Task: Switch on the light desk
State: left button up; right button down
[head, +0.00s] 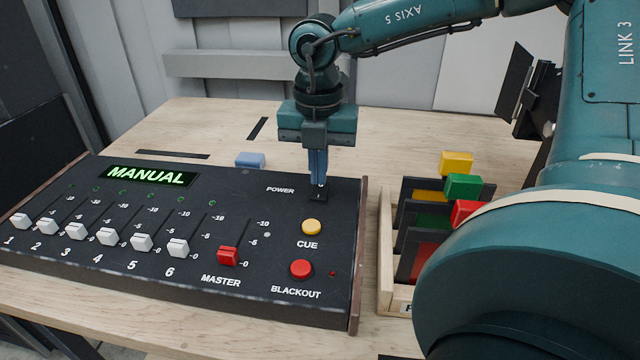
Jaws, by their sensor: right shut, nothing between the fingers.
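The light desk (130,262) is a dark console lying on the wooden table, with a lit green display (148,175) reading MANUAL. Small green lights show above the faders. The power switch (318,196) is a small black rocker right of the word POWER. My right gripper (319,184) points straight down with its fingers together and empty. Its fingertips are at the switch and partly cover it; they look to be touching it, but the contact is hard to make out. My left gripper is not in view.
The desk also has several white faders (110,237), a red master fader (228,256), a yellow CUE button (312,227) and a red BLACKOUT button (301,269). A wooden rack (386,262) with coloured-tabbed frames stands right of the desk. A blue block (250,159) is behind it.

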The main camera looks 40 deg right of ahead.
aim_at(319, 195)
jog(key=shift+r+p, duration=0.9)
jog(key=shift+r, duration=1.4)
